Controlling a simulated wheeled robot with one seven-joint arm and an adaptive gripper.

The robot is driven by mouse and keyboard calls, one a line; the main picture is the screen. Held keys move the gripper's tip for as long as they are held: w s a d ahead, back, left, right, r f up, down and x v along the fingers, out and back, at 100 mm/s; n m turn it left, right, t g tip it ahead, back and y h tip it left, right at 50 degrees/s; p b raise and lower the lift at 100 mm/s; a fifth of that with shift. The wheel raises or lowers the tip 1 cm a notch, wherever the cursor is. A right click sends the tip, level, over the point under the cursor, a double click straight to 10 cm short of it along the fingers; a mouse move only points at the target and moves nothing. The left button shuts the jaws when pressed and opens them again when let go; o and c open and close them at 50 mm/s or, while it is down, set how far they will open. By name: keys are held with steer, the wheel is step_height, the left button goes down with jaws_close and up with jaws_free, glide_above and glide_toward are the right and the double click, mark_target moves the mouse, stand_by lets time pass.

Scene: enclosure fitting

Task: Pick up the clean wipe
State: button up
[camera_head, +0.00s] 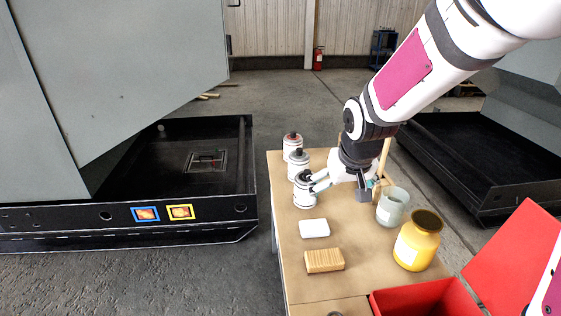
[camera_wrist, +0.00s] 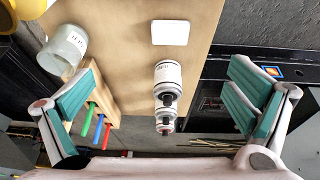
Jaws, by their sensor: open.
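The wipe, seen as a white, flat rounded pad (camera_head: 314,228), lies on the brown table (camera_head: 290,265), in front of a row of cans. In the wrist view the white pad (camera_wrist: 170,32) lies flat near the top, with clear table around it. My gripper (camera_head: 341,187) is above the table, behind the pad and beside the nearest can. In the wrist view my gripper (camera_wrist: 160,103) has its teal-padded fingers wide apart. Nothing is held between them, and the pad is beyond the fingertips.
White cans (camera_head: 298,164) stand in a row at the table's left edge. A tan ridged block (camera_head: 324,260) lies in front of the pad. A glass jar (camera_head: 392,207), yellow jar (camera_head: 418,241) and red box (camera_head: 425,299) are to the right. A wooden holder (camera_wrist: 101,94) has coloured sticks.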

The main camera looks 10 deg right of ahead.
steer(key=b, duration=0.1)
glide_toward(315, 225)
steer(key=b+x, duration=0.1)
steer(key=x, duration=0.2)
steer(key=shift+d, duration=0.1)
steer(key=shift+b+x, duration=0.6)
steer(key=shift+x, duration=2.5)
steer(key=shift+s, duration=0.1)
steer(key=c, duration=1)
